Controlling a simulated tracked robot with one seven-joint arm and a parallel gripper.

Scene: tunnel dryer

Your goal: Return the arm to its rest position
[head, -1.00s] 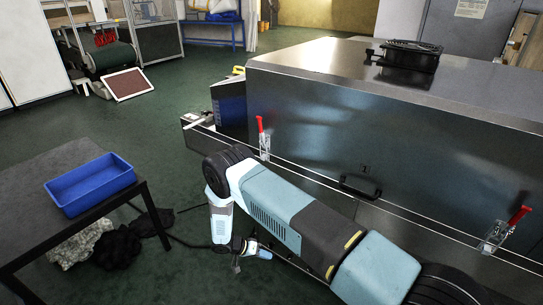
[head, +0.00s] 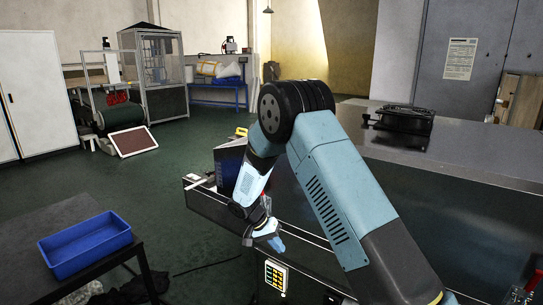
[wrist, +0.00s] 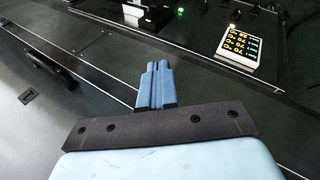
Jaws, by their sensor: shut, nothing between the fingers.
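My arm is raised and bent in front of the steel dryer housing (head: 470,160), its elbow high and its forearm hanging down to the left. My gripper (head: 277,243) is at the lower end, above the dryer's front edge, and it looks small in the head view. In the wrist view my gripper (wrist: 157,70) shows its two blue fingers pressed together with nothing between them. The fingers point toward a dark panel, and I see no contact with it.
A panel with a lit display (head: 276,275) sits just below my gripper, and it also shows in the wrist view (wrist: 237,44). A black fan (head: 404,120) stands on the dryer top. A blue bin (head: 84,246) sits on the dark table (head: 50,217) at left. Green floor lies between.

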